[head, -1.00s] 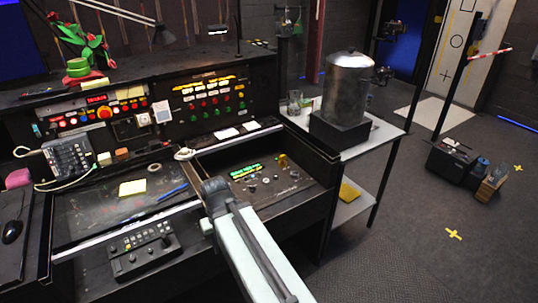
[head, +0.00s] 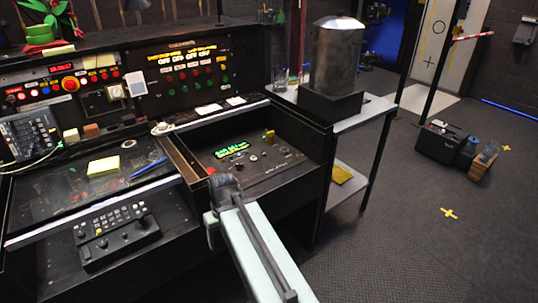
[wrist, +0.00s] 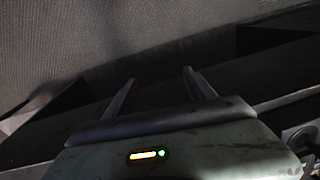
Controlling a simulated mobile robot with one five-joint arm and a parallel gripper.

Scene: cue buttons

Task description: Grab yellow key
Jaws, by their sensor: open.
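A small yellow upright piece (head: 269,136), which looks like the yellow key, stands on the sunken dark console panel (head: 290,170) in the head view, right of a green lit display. It is too small to make out its shape. The yellow piece does not show in that view.
A metal drum (head: 338,58) stands on a side table (head: 374,108) right of the console. A button box (head: 115,228) and a yellow notepad (head: 103,167) are on the left. A yellow pad (head: 341,174) lies on the lower shelf.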

